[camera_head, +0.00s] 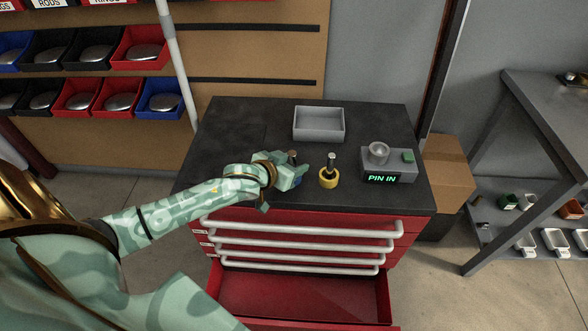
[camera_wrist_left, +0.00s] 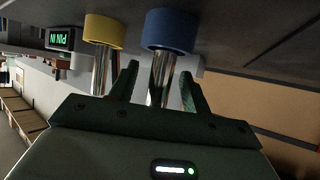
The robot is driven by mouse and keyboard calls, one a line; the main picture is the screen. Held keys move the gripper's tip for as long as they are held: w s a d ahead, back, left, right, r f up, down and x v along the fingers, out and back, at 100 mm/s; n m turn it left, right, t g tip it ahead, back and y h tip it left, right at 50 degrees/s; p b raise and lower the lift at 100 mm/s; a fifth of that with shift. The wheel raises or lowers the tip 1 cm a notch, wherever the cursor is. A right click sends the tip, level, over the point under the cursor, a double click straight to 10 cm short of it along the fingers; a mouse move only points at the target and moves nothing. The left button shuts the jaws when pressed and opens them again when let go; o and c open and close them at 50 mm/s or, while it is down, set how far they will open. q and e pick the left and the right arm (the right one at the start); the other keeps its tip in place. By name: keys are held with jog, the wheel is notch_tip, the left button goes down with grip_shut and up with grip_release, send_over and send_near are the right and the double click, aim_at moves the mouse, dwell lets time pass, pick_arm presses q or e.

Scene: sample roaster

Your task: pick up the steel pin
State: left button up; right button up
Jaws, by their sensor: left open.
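A shiny steel-coloured pin stands upright in a blue holder (camera_head: 297,182); in the left wrist view the pin (camera_wrist_left: 161,77) and its blue holder (camera_wrist_left: 171,29) show upside down. My left gripper (camera_head: 299,170) is at this pin. In the wrist view its fingers (camera_wrist_left: 160,84) are open, one on each side of the pin, with gaps showing. A second shiny pin (camera_head: 332,161) stands in a yellow holder (camera_head: 329,179), to the right of the gripper. Its shaft (camera_wrist_left: 101,70) shows beside the left finger in the wrist view. My right gripper is not in view.
A grey box (camera_head: 402,172) reading "PIN IN", with a round dish and green button, sits on the right of the dark bench top (camera_head: 235,128). An empty grey tray (camera_head: 319,123) is at the back. A red drawer (camera_head: 300,297) stands open below.

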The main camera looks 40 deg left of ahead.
pick_arm(q)
jog(key=shift+x, duration=1.1)
jog(key=shift+s, duration=0.1)
jog(key=shift+r, duration=0.1)
grip_shut()
